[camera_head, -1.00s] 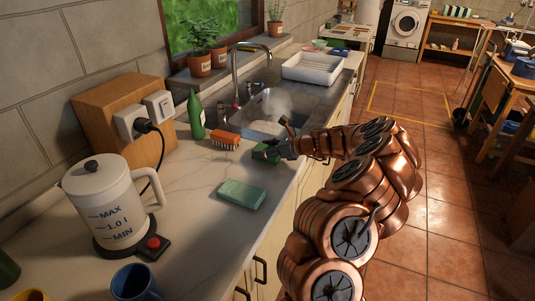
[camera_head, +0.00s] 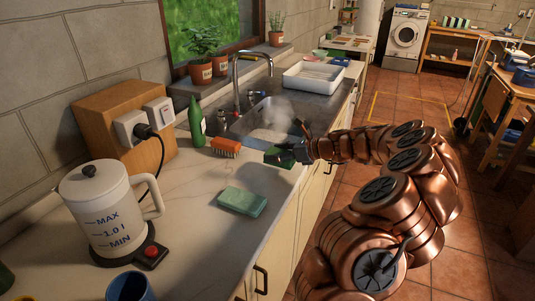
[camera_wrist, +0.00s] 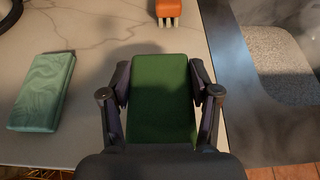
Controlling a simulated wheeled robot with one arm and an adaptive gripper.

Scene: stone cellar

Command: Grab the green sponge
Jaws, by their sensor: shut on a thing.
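The green sponge (camera_wrist: 161,100) is a dark green block between the two fingers of my gripper (camera_wrist: 160,97) in the wrist view. The fingers press on its left and right sides. In the head view the green sponge (camera_head: 277,157) shows at the tip of my gripper (camera_head: 283,156), over the counter beside the sink. My gripper hides part of it there. Whether it touches the counter is hard to tell.
A pale green patterned block (camera_head: 242,201) lies on the counter. An orange brush (camera_head: 226,147), a green bottle (camera_head: 197,122) and the sink (camera_head: 270,122) are close behind. A white kettle (camera_head: 104,212) stands at the left. Counter between kettle and block is clear.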

